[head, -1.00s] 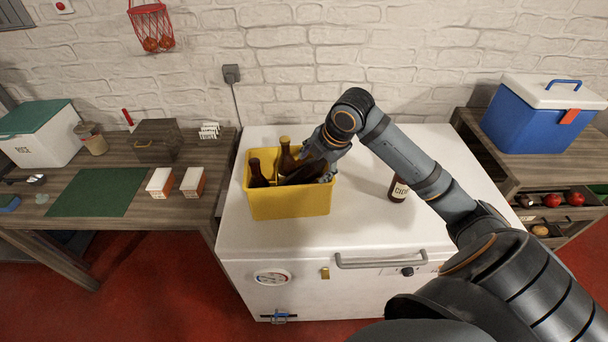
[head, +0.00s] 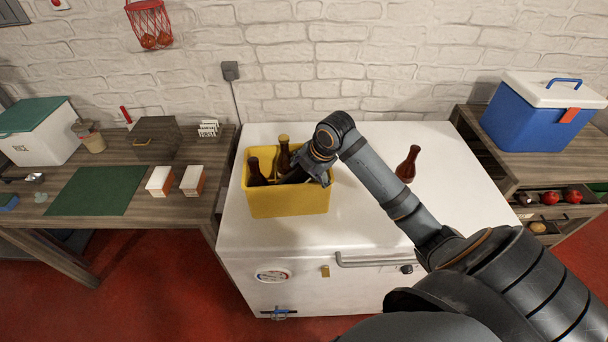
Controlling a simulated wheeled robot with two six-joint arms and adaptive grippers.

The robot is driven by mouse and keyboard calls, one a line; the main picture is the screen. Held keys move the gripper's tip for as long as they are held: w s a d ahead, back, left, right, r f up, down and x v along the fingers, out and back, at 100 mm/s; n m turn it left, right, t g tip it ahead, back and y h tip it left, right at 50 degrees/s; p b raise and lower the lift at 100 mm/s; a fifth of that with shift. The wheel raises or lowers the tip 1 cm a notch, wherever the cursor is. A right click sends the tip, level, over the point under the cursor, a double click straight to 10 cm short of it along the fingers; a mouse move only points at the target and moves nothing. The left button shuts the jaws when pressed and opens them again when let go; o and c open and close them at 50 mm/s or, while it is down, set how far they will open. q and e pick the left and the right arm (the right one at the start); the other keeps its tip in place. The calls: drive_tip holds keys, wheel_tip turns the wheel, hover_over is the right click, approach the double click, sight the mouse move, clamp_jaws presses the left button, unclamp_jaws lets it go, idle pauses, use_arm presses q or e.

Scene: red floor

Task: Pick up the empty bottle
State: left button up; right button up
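A yellow crate (head: 290,204) stands on the white chest at its left. Inside it a brown bottle with a pale cap (head: 284,155) and another brown bottle (head: 255,170) stand upright. My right gripper (head: 303,172) reaches down into the crate's right side. Its fingers are dark and mostly hidden by the crate wall, so I cannot tell whether they hold a bottle. I cannot tell which bottle is empty. My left gripper is not in view.
The white chest top (head: 350,215) is clear around the crate. A wooden table (head: 140,210) with boxes and a green mat (head: 95,190) is at left. A blue cooler (head: 540,120) sits on a shelf unit at right. A brick wall is behind.

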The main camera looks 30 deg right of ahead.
drive_tip(key=shift+s, duration=0.15)
drive_tip(key=c, duration=1.2)
clamp_jaws()
drive_tip(key=shift+f, duration=0.15)
drive_tip(key=r, duration=1)
drive_tip(key=shift+w+r+b, duration=0.15)
drive_tip(key=shift+w+b, duration=0.1)
drive_tip(key=shift+b, duration=0.15)
drive_tip(key=o, duration=1.7)
unclamp_jaws()
drive_tip(key=shift+r, duration=0.1)
